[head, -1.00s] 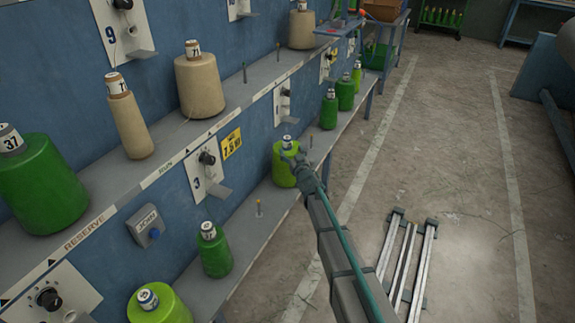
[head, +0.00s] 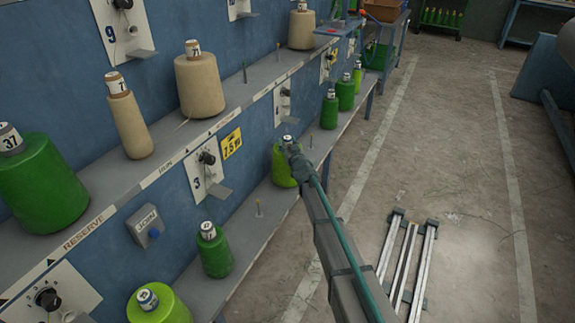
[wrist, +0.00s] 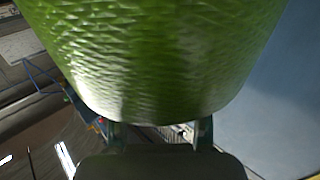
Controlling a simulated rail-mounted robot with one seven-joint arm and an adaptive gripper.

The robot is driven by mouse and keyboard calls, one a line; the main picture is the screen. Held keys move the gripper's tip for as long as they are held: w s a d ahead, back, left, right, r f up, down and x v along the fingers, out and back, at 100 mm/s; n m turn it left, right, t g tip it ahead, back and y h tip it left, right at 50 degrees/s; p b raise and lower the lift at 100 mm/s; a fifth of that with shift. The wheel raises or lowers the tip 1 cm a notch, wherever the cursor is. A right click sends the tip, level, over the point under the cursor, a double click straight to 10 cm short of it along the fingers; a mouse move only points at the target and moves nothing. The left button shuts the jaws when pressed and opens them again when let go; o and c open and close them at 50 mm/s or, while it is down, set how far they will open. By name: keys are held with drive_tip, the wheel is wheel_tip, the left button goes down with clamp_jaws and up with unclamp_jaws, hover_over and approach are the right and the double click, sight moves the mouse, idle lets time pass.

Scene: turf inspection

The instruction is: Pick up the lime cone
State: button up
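The lime cone (head: 282,170) stands on the lower shelf, with a pale labelled tube at its top. My gripper (head: 294,155) is at its upper right side in the head view and covers part of it. In the wrist view the green cone (wrist: 155,55) fills the upper middle. My gripper's two fingers (wrist: 159,132) show apart below the cone's edge. Their tips are hidden by the cone, so I cannot tell whether they press on it. Another lime cone (head: 158,305) stands at the bottom left, and a small one (head: 357,74) stands farther along the shelf.
Darker green cones (head: 214,250) (head: 329,110) stand on the same shelf on both sides. The upper shelf (head: 180,152) overhangs at the left with beige cones (head: 200,85). Metal rails (head: 408,265) lie on the otherwise clear floor at the right.

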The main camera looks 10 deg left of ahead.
clamp_jaws()
drive_tip(key=shift+r, duration=0.15)
